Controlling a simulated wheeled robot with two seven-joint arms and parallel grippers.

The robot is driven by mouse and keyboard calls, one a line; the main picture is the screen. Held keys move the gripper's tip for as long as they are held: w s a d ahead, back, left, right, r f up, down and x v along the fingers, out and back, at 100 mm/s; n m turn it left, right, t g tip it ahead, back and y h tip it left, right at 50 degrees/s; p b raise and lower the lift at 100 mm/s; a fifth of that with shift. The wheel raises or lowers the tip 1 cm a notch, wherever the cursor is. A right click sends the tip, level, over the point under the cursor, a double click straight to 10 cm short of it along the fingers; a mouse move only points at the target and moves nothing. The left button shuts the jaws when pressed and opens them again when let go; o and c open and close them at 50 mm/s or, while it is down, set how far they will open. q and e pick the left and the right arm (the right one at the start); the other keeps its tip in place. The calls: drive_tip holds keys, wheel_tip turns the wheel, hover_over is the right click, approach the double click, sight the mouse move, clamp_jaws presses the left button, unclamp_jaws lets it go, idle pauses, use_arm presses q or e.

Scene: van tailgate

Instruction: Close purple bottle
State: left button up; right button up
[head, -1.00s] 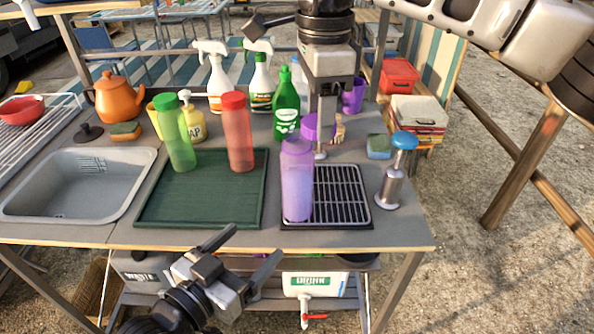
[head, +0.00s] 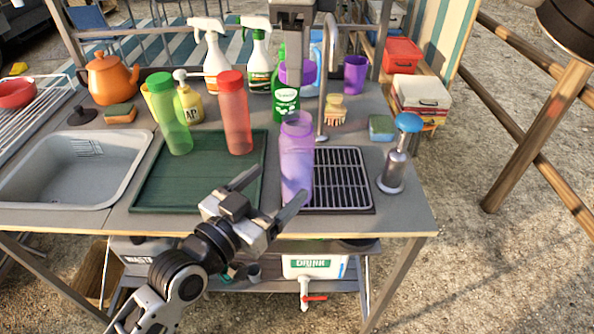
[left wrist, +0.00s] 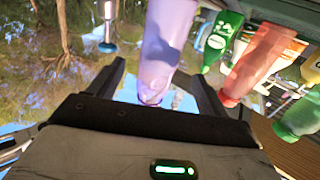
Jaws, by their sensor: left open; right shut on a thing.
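The purple bottle (head: 296,168) stands upright without its cap at the left edge of the black drain rack. The purple cap (head: 309,74) is held by my right gripper (head: 297,76), well above the bottle's mouth; the fingers partly hide it. My left gripper (head: 277,184) is open and low in front of the bottle. In the left wrist view the bottle (left wrist: 166,42) shows beyond and between the two open fingers (left wrist: 160,80). I cannot tell whether either finger touches it.
A green bottle (head: 171,118) and a red bottle (head: 235,115) stand on the dark green mat (head: 200,185) to the left. A tap (head: 321,110) stands just right of the purple bottle, and a blue-topped dispenser (head: 397,160) further right. The sink (head: 70,170) is at left.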

sight(287, 175)
use_arm(q)
drive_tip(key=x, duration=0.7)
drive_tip(key=shift+c, duration=0.4)
drive_tip(key=c, duration=1.4)
use_arm(e)
drive_tip(key=shift+f, duration=2.5)
drive_tip(key=shift+a+f, duration=0.1)
drive_tip(key=shift+f, duration=0.8)
drive_tip(key=shift+f, duration=0.5)
